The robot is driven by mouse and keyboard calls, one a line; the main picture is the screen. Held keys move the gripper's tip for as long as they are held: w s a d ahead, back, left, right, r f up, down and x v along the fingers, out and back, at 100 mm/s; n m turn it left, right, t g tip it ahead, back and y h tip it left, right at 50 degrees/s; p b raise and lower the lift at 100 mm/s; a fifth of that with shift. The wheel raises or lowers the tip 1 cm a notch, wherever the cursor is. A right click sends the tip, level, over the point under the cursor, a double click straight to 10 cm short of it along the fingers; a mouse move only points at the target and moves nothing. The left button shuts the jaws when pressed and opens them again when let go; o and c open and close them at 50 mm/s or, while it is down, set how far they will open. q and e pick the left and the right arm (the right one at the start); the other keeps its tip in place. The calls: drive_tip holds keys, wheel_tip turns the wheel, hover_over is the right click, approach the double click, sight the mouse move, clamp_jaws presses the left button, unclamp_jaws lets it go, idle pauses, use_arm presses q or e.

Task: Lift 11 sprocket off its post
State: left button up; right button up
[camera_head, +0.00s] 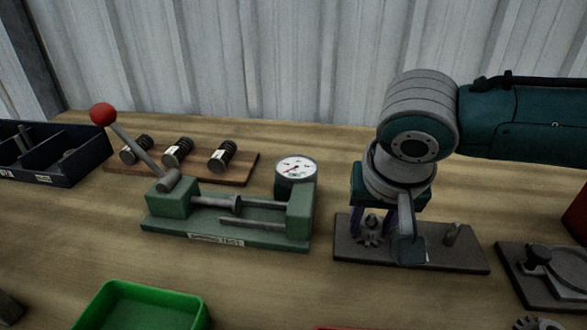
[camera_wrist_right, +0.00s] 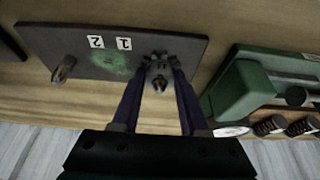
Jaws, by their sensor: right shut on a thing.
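The small grey toothed sprocket (camera_head: 369,239) is at the left post of a dark plate (camera_head: 440,258) in the head view. My right gripper (camera_head: 384,244) comes down over it with its fingers closed on it. A finger partly covers the sprocket. In the right wrist view the sprocket (camera_wrist_right: 158,66) sits between the tips of my right gripper (camera_wrist_right: 159,72), with a post end showing at its middle. I cannot tell whether it is raised from the plate. The plate (camera_wrist_right: 170,46) bears labels "2" and "1". My left gripper is not in view.
A bare second post (camera_head: 452,234) stands on the plate's right. A green test fixture (camera_head: 225,230) with a gauge (camera_head: 296,170) and red-knobbed lever (camera_head: 102,114) is left. A green tray (camera_head: 145,305) is at front. Another dark fixture (camera_head: 545,275) is right.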

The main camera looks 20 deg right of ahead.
clamp_jaws()
